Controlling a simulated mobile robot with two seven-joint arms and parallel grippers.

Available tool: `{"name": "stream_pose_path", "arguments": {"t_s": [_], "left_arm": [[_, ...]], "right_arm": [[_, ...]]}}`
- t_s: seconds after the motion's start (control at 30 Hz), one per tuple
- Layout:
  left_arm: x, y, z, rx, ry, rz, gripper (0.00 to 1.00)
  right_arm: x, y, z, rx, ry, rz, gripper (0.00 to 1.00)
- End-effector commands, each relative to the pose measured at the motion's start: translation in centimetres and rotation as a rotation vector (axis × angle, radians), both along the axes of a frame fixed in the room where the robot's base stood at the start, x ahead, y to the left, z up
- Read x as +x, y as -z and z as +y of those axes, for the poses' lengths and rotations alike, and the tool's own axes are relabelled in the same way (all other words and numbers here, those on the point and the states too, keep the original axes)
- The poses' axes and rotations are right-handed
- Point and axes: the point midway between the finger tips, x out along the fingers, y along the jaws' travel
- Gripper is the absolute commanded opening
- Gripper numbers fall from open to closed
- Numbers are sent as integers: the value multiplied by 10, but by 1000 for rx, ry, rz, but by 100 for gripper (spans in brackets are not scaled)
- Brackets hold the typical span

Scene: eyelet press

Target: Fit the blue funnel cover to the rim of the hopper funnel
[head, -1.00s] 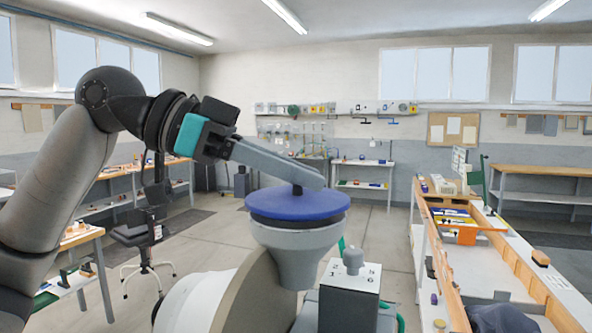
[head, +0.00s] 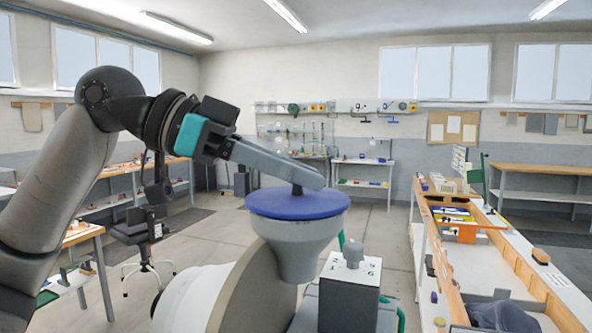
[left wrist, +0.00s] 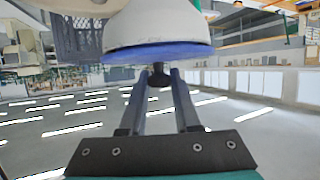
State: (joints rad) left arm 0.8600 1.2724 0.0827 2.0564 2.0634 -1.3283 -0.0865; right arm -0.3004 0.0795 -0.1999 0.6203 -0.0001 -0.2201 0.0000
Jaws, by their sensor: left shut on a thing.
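The blue funnel cover (head: 297,204) is a round disc with a small dark knob (head: 297,188) on top. It lies level over the mouth of the pale grey hopper funnel (head: 298,247), and its edge looks in line with the rim. My left gripper (head: 318,181) is shut on the knob from above. The left wrist view, which is upside down, shows both fingers (left wrist: 158,78) at the knob, with the blue cover (left wrist: 157,51) against the pale funnel (left wrist: 155,25). Whether the cover is fully seated I cannot tell. My right gripper is not in view.
Below the funnel is a white and beige machine body (head: 235,295). A grey box with a white marked top and a knob (head: 351,270) stands just right of the funnel. A long workbench (head: 455,265) runs along the right. Open floor lies behind.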

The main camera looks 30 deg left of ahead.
Motion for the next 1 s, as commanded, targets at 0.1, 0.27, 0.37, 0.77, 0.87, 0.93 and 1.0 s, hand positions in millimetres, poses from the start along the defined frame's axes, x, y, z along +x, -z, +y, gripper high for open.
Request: {"name": "stream_pose_path", "arguments": {"t_s": [0.1,0.27,0.37,0.77,0.87,0.93,1.0], "left_arm": [[0,3,0,0,0,0,0],[0,3,0,0,0,0,0],[0,3,0,0,0,0,38],[0,3,0,0,0,0,66],[0,3,0,1,0,1,66],[0,1,0,1,0,1,66],[0,-2,0,0,0,0,66]], "right_arm": [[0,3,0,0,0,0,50],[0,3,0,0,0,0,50],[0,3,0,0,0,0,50],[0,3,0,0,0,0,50],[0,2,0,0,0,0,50],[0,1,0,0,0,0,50],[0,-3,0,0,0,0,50]]}}
